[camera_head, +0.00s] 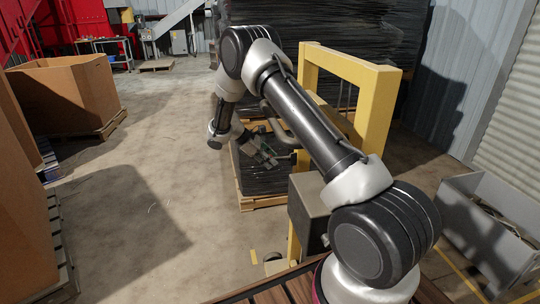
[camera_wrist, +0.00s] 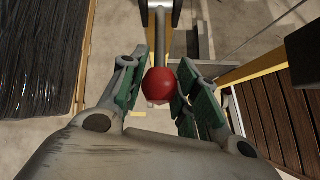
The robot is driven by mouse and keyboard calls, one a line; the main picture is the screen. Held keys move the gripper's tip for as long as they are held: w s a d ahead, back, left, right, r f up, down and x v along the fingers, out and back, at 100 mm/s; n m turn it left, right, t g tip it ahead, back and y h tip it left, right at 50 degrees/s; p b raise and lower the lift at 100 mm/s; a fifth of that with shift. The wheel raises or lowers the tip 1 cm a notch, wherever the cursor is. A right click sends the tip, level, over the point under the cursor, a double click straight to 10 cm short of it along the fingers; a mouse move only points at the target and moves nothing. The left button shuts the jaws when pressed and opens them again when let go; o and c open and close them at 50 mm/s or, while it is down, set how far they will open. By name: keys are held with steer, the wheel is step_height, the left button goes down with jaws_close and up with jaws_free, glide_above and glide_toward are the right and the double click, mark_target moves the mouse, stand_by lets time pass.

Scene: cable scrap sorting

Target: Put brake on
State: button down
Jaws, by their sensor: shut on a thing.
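The brake lever shows in the wrist view as a grey rod (camera_wrist: 161,42) ending in a red ball knob (camera_wrist: 160,86). My gripper (camera_wrist: 165,74) has its green-padded fingers on either side of the knob, shut on it. The rod runs from the knob toward the top of the picture, to a dark bracket. In the head view my gripper (camera_head: 268,154) is left of the yellow frame (camera_head: 378,110), above a dark wrapped stack. The red knob cannot be made out there.
A grey box (camera_head: 308,208) is beside the yellow frame, under my arm. The black wrapped stack (camera_head: 262,180) stands on a pallet. A grey scrap bin (camera_head: 480,232) is at the right. A cardboard box (camera_head: 72,92) stands at the left. The floor between is clear.

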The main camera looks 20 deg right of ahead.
steer(key=shift+s+d+f+g+h, duration=0.1)
steer(key=shift+d+f+g+h, duration=0.1)
steer(key=shift+f+h, duration=0.7)
steer(key=shift+d+f+g+h, duration=0.15)
steer(key=shift+d+f+h, duration=0.1)
steer(key=shift+f+h, duration=0.7)
steer(key=shift+s+d+f+g+h, duration=0.1)
steer(key=shift+d+f+g+h, duration=0.1)
steer(key=shift+f+h, duration=0.7)
steer(key=shift+f, duration=0.15)
steer(key=c, duration=1)
jaws_free()
steer(key=shift+c, duration=0.2)
steer(key=v, duration=1.2)
